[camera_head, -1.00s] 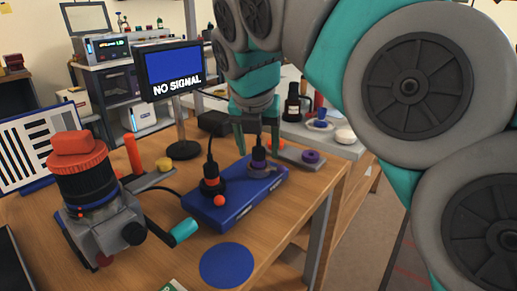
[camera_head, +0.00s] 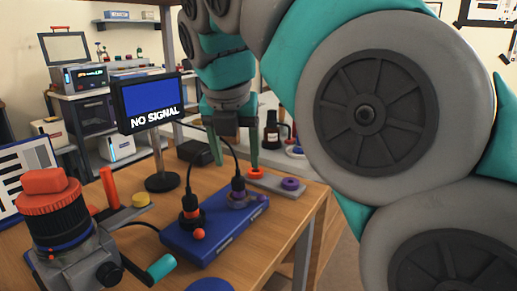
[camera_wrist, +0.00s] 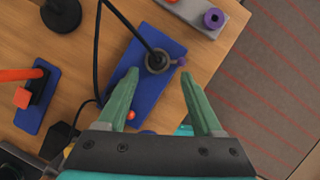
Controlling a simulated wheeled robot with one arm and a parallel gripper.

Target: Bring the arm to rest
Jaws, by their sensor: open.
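My gripper (camera_head: 236,150) is open and empty, with two green fingers pointing down above the far part of the wooden table. In the wrist view my gripper (camera_wrist: 160,100) shows its fingers spread apart, with the blue box (camera_wrist: 150,62) below and between them. The blue box (camera_head: 215,228) lies on the table and has two black plugs with cables standing in it. The right plug (camera_head: 238,184) is close in front of the fingers in the head view. I cannot tell whether a finger touches its cable. My arm fills the right side of the head view.
A lens on a grey crank fixture (camera_head: 65,225) stands at the left. A monitor reading NO SIGNAL (camera_head: 148,103) stands behind the box. A grey strip with a purple ring (camera_head: 290,184) lies near the table's right edge. Floor (camera_wrist: 262,75) shows beyond that edge.

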